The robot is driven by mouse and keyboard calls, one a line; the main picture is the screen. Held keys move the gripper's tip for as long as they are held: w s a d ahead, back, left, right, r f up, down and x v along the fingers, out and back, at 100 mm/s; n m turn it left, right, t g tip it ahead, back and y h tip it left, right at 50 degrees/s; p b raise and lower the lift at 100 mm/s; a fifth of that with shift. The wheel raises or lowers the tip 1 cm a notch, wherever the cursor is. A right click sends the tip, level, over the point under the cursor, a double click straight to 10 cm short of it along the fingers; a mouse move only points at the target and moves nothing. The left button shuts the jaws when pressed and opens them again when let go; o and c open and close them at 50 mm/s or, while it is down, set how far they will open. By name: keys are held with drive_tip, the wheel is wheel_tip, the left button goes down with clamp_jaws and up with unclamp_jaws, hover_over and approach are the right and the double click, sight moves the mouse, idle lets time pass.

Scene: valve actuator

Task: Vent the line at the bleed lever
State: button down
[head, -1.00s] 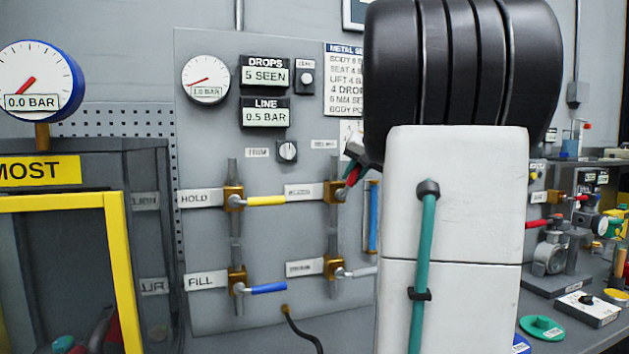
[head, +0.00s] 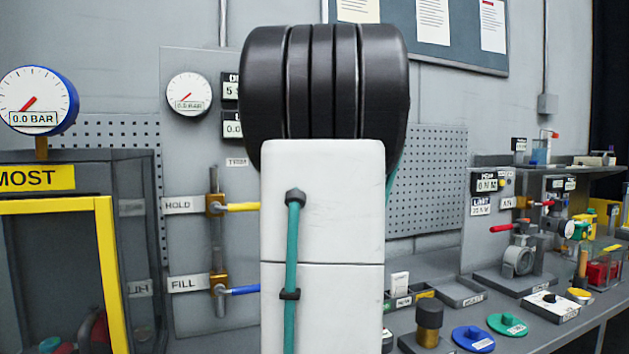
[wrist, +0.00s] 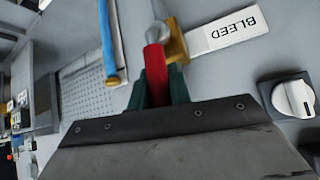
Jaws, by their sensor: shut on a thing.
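The bleed lever (wrist: 154,60) shows red in the wrist view, on a brass valve body (wrist: 175,42) beside the BLEED label (wrist: 225,30). My gripper (wrist: 157,90) is shut on the lever, with a green finger on each side of it. In the head view my arm hides the bleed lever and my gripper. The LINE display (head: 232,127) is partly covered by my arm; the digits that show look like 0.0. The panel gauge (head: 189,95) has its needle low.
The yellow HOLD lever (head: 243,207) and blue FILL lever (head: 245,291) stand left of my arm. A blue lever or pipe (wrist: 110,45) and a white knob (wrist: 294,99) are close to my gripper. The right bench carries several fittings, including a green disc (head: 507,324).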

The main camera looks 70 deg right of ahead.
drive_tip(key=shift+f, duration=0.15)
drive_tip(key=c, duration=1.3)
unclamp_jaws()
drive_tip(key=shift+s, duration=0.1)
drive_tip(key=v, duration=0.8)
